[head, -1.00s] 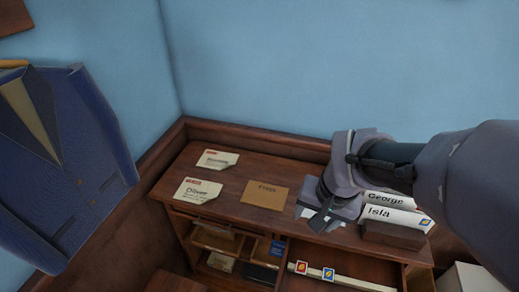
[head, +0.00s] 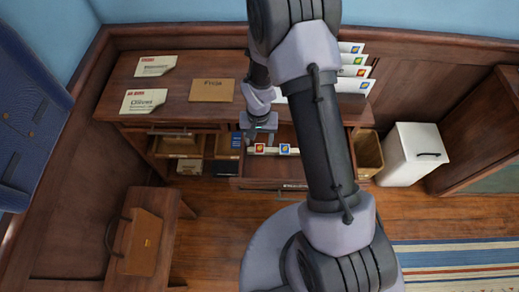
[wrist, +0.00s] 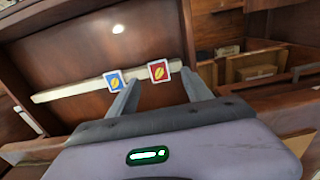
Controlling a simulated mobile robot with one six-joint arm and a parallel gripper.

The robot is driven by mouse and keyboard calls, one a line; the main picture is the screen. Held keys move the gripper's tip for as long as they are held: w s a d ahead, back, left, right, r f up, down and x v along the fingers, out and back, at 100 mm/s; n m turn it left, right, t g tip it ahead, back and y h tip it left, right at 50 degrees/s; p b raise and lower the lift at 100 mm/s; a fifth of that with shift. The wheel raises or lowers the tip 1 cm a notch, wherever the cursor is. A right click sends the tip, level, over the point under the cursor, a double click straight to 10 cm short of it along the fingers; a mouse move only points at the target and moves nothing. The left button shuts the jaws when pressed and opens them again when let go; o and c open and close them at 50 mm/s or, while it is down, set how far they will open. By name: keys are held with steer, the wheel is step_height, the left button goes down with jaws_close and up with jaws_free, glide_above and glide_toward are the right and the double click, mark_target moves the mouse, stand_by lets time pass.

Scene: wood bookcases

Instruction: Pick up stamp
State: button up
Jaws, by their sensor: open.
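A stamp with a red face and yellow mark (head: 259,148) and a stamp with a blue face (head: 285,149) stand side by side on a pale strip across the open desk drawer (head: 262,181). In the wrist view the red stamp (wrist: 158,71) appears between my open fingertips, and the blue stamp (wrist: 115,80) is just beyond the left finger. My gripper (head: 258,138) is above the drawer, just behind the red stamp in the head view. It also shows in the wrist view (wrist: 157,88), holding nothing. Whether a finger touches a stamp, I cannot tell.
Two papers (head: 145,101) and a brown envelope (head: 212,90) lie on the desk top. Stamped envelopes (head: 353,86) stand at its right, partly behind my arm. Cubbies are left of the drawer. A white bin (head: 415,155) and a stool with a brown bag (head: 140,243) stand nearby.

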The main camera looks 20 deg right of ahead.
mark_target(259, 148)
steer(key=f+b, duration=0.1)
steer(key=f, duration=0.1)
steer(key=f+b, duration=0.1)
steer(key=f, duration=0.1)
steer(key=shift+w+d+f, duration=0.15)
steer(key=shift+w+f, duration=0.05)
steer(key=shift+f, duration=0.2)
steer(key=shift+r, duration=0.15)
jaws_close()
